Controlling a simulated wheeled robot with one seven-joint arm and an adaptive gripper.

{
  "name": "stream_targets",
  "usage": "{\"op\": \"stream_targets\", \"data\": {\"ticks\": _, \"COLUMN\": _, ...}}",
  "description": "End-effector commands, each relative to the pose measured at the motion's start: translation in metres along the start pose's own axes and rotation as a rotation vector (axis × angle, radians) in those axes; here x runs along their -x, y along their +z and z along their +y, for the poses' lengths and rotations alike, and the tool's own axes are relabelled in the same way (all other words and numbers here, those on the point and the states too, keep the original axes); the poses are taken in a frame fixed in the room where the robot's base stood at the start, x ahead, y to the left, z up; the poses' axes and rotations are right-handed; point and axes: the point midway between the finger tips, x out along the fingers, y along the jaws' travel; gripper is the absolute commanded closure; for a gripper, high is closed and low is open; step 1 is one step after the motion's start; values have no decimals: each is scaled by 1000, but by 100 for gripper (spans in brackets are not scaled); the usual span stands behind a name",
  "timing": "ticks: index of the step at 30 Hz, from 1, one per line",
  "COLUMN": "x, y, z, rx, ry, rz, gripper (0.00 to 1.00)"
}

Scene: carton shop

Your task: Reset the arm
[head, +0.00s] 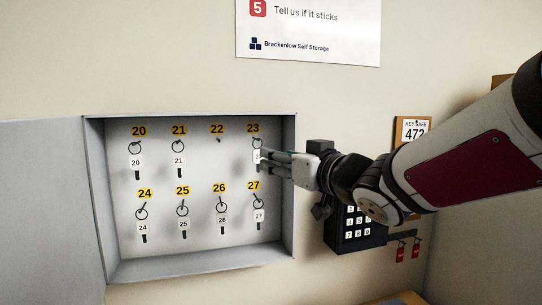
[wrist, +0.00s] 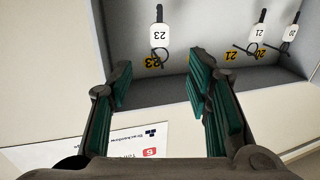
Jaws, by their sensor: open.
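My gripper (head: 270,160) reaches from the right to the right side of the open grey key cabinet (head: 200,258). In the wrist view my gripper (wrist: 158,72) has its two green-padded fingers apart with nothing between the pads. The key with tag 23 (wrist: 158,34) hangs on its hook just beyond the fingertips. In the head view the fingers partly cover the key 23 tag (head: 257,156).
Keys hang under 20, 21, 24, 25, 26 and 27; hook 22 (head: 217,140) is bare. The cabinet door (head: 50,210) stands open at left. A keypad box (head: 355,230) and red-tagged keys (head: 400,253) are at right. A white sign (head: 308,30) is above.

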Motion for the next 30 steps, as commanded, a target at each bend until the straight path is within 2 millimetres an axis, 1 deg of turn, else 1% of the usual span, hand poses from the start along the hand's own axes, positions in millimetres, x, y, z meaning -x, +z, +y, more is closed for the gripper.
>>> {"op": "stream_targets", "data": {"ticks": 3, "x": 9, "y": 0, "z": 1, "rx": 1, "ry": 4, "rz": -1, "gripper": 55}}
{"op": "stream_targets", "data": {"ticks": 5, "x": 14, "y": 1, "z": 4, "rx": 3, "ry": 22, "rz": -10, "gripper": 55}}
{"op": "stream_targets", "data": {"ticks": 8, "x": 28, "y": 6, "z": 20, "rx": 13, "ry": 102, "rz": -54, "gripper": 55}}
{"op": "stream_targets", "data": {"ticks": 10, "x": 45, "y": 13, "z": 37, "rx": 20, "ry": 189, "rz": -111, "gripper": 55}}
{"op": "stream_targets", "data": {"ticks": 11, "x": 54, "y": 18, "z": 44, "rx": 21, "ry": 232, "rz": -142, "gripper": 55}}
{"op": "stream_targets", "data": {"ticks": 12, "x": 69, "y": 25, "z": 54, "rx": 20, "ry": 289, "rz": -189, "gripper": 55}}
{"op": "stream_targets", "data": {"ticks": 14, "x": 94, "y": 38, "z": 67, "rx": 10, "ry": 370, "rz": -267, "gripper": 55}}
{"op": "stream_targets", "data": {"ticks": 15, "x": 112, "y": 47, "z": 74, "rx": 1, "ry": 417, "rz": -320, "gripper": 55}}
{"op": "stream_targets", "data": {"ticks": 17, "x": 139, "y": 63, "z": 79, "rx": -21, "ry": 476, "rz": -407, "gripper": 55}}
{"op": "stream_targets", "data": {"ticks": 18, "x": 157, "y": 74, "z": 80, "rx": -38, "ry": 508, "rz": -466, "gripper": 55}}
{"op": "stream_targets", "data": {"ticks": 20, "x": 186, "y": 92, "z": 79, "rx": -69, "ry": 545, "rz": -557, "gripper": 55}}
{"op": "stream_targets", "data": {"ticks": 21, "x": 205, "y": 103, "z": 75, "rx": -93, "ry": 562, "rz": -619, "gripper": 55}}
{"op": "stream_targets", "data": {"ticks": 23, "x": 232, "y": 121, "z": 66, "rx": -132, "ry": 573, "rz": -710, "gripper": 55}}
{"op": "stream_targets", "data": {"ticks": 24, "x": 249, "y": 132, "z": 58, "rx": -157, "ry": 573, "rz": -768, "gripper": 55}}
{"op": "stream_targets", "data": {"ticks": 27, "x": 285, "y": 154, "z": 36, "rx": -217, "ry": 551, "rz": -891, "gripper": 55}}
{"op": "stream_targets", "data": {"ticks": 30, "x": 309, "y": 169, "z": 17, "rx": -260, "ry": 518, "rz": -980, "gripper": 55}}
